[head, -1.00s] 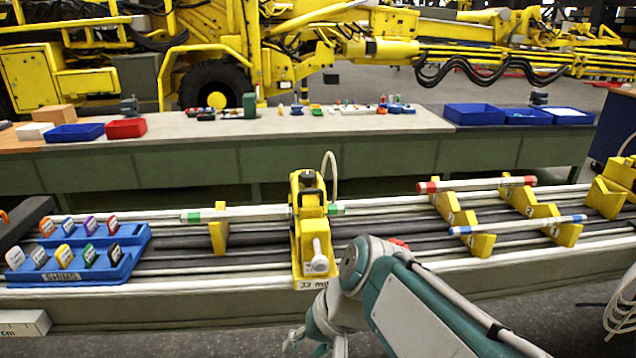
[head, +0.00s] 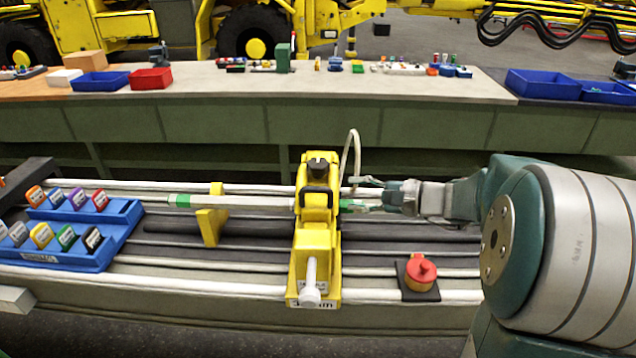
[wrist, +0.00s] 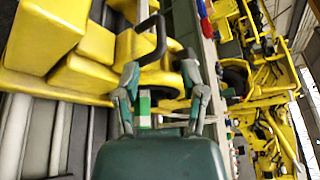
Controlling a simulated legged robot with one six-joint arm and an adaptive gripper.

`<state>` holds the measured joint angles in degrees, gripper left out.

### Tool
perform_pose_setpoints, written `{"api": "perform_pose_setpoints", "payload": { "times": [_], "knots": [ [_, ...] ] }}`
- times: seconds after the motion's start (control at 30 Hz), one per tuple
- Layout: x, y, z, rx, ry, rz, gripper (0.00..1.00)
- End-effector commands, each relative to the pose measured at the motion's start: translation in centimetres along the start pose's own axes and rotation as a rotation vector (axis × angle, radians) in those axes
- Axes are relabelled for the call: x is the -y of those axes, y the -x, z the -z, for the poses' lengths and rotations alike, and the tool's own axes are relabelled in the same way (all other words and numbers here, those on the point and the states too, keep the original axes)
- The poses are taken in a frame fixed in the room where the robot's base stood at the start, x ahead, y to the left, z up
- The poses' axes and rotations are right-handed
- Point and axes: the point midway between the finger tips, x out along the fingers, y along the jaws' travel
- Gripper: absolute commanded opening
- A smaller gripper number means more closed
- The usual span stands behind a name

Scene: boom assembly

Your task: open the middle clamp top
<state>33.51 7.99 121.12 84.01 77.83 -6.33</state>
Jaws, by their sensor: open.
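The yellow middle clamp (head: 316,235) stands upright across the rails in the head view. Its yellow top (head: 318,168) with a black handle (head: 317,191) sits over the green-banded rod (head: 240,202). The handle also shows in the wrist view (wrist: 160,38). A white-handled knob (head: 311,285) sticks out at the clamp's front. My gripper (head: 362,196) is open, just right of the clamp. In the wrist view its fingers (wrist: 160,72) are spread, with the rod's green end (wrist: 144,112) low between them. I cannot tell whether a finger touches the clamp.
A red button (head: 421,271) on a black base sits right of the clamp. A blue tray (head: 75,255) of coloured tags lies at the left. A yellow support (head: 211,226) carries the rod. A pale hose (head: 354,150) loops behind the clamp. A long bench (head: 230,130) stands behind.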

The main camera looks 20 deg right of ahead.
Motion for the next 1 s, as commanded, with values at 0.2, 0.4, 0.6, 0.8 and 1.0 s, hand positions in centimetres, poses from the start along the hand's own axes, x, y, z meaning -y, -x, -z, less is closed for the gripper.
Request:
{"api": "perform_pose_setpoints", "payload": {
  "times": [0.2, 0.4, 0.6, 0.8, 1.0],
  "knots": [
    [-0.1, -3.3, 0.4, 0.006, -0.004, -0.003, 0.54],
    [-0.1, -7.0, 0.3, 0.005, -0.003, -0.004, 0.54],
    [-0.1, -9.4, 0.3, 0.003, -0.003, -0.002, 0.54],
    [0.0, -9.9, 0.4, 0.001, -0.003, -0.001, 0.54],
    [0.0, -9.9, 0.4, 0.001, -0.003, -0.001, 0.36]
  ]
}}
